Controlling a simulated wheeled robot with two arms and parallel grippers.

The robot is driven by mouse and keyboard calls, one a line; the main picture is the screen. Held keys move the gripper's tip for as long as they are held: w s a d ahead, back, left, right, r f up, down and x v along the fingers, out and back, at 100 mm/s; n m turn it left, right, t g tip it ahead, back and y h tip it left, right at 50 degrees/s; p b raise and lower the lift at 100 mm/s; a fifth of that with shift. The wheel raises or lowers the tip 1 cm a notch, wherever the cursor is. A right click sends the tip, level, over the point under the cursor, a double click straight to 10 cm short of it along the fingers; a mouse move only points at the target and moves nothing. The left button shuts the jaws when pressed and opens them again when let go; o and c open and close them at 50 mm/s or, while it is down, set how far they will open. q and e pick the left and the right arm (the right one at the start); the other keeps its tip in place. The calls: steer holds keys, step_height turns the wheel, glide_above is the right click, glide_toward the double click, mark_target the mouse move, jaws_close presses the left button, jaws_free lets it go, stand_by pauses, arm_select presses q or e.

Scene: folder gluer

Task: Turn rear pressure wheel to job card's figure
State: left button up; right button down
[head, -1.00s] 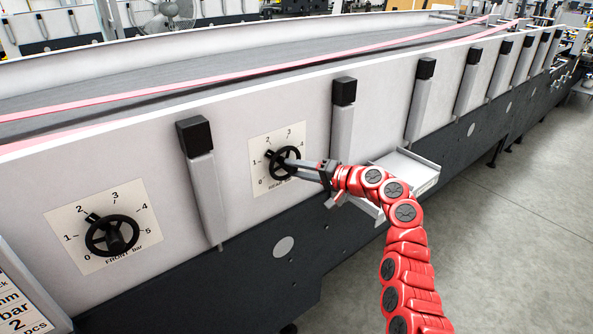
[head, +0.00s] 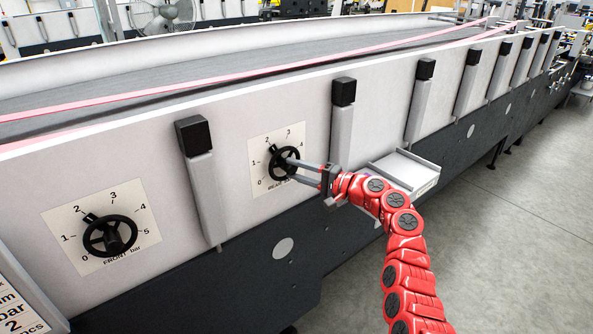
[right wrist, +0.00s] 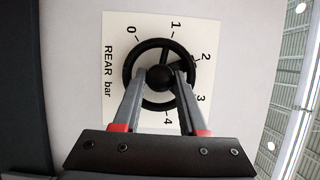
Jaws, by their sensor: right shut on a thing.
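The black rear pressure wheel (head: 284,163) is on the white REAR bar dial plate (head: 262,183) on the machine's side. In the right wrist view the wheel (right wrist: 136,56) faces me, with a dark pointer-like part close to the 2. My right gripper (head: 291,170) is at the wheel, its two fingers either side of the hub (right wrist: 160,78) and shut on the wheel. The exact contact is partly hidden by the fingers. My left gripper is out of view.
The front pressure wheel (head: 110,237), on its own dial, points near 2. Upright grey posts with black caps (head: 194,136) stand out on both sides of the rear dial. A grey tray-like box (head: 405,171) juts out below right, near my right arm. Floor at right is clear.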

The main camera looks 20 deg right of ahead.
steer(key=shift+c, duration=2.2)
jaws_free()
steer(key=shift+d, duration=0.1)
steer(key=b+v, duration=0.4)
steer(key=v, duration=1.3)
steer(key=shift+d, duration=0.15)
steer(key=shift+s, duration=0.1)
